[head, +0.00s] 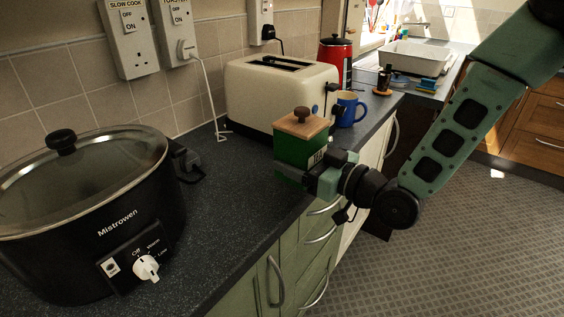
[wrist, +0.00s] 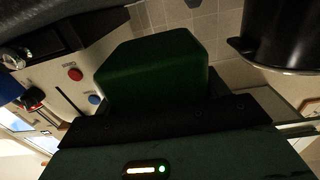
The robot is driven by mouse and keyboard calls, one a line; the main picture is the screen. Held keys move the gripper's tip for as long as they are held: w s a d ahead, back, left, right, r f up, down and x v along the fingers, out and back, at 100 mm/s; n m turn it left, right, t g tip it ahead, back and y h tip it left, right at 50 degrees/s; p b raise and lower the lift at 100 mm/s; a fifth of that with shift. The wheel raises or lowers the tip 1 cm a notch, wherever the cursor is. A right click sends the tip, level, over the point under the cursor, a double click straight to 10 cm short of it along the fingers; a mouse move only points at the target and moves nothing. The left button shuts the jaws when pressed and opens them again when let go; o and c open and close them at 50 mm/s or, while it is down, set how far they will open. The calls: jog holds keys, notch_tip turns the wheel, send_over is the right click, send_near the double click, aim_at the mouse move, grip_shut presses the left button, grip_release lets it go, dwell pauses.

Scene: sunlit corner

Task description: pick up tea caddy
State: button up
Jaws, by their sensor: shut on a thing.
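The tea caddy (head: 292,148) is a green box with a wooden lid and a dark round knob. It stands upright near the counter's front edge, in front of the toaster. My gripper (head: 299,176) is shut on it, with its fingers around the lower part of the box. In the wrist view the dark green caddy (wrist: 155,72) fills the space just past my gripper (wrist: 150,115). I cannot tell whether its base touches the counter.
A cream toaster (head: 282,92) stands just behind the caddy, with a blue mug (head: 347,110) to the right. A large black slow cooker (head: 90,215) takes up the left. A red canister (head: 336,58) and a white sink (head: 410,60) are farther back. Counter (head: 225,200) between cooker and caddy is clear.

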aim_at(319, 147)
jog(key=s+d+r, duration=0.1)
jog(key=d, duration=0.1)
jog(key=s+d+r, duration=0.2)
jog(key=shift+s, duration=0.15)
jog(key=shift+r+p, duration=0.15)
jog(key=shift+p, duration=1)
jog(key=d+p, duration=0.1)
jog(key=p, duration=0.3)
jog(key=shift+s+r, duration=0.25)
jog(key=shift+r, duration=0.15)
jog(key=p, duration=0.3)
jog(key=shift+s+d, duration=0.25)
jog(key=shift+s, duration=0.15)
